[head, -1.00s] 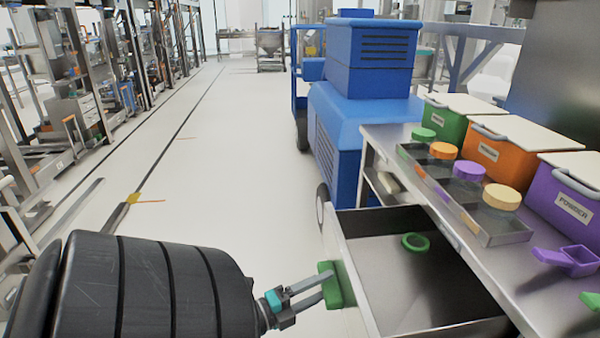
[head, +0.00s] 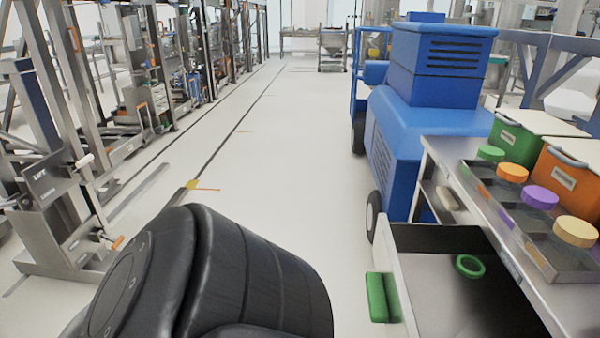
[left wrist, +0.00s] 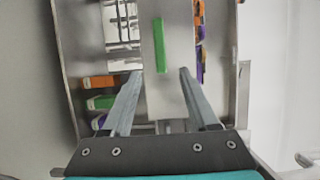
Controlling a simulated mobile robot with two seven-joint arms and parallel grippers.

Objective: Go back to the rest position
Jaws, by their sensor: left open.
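My black left arm fills the lower left of the head view, and its gripper is hidden there. In the left wrist view my left gripper (left wrist: 160,73) is open, with nothing held between its two fingers. The green handle (head: 377,297) is on the front of the open drawer (head: 402,250). A green bar that looks like this handle (left wrist: 159,45) is ahead of the fingertips in the wrist view. A green ring (head: 470,266) lies inside the drawer. My right gripper is in neither view.
A steel table (head: 436,150) at right carries a tray (head: 565,272) of colored-lidded jars, a green bin (head: 515,140) and an orange bin (head: 562,180). A blue machine (head: 400,140) stands behind it. Metal racks (head: 60,190) line the left. The floor (head: 290,150) between is clear.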

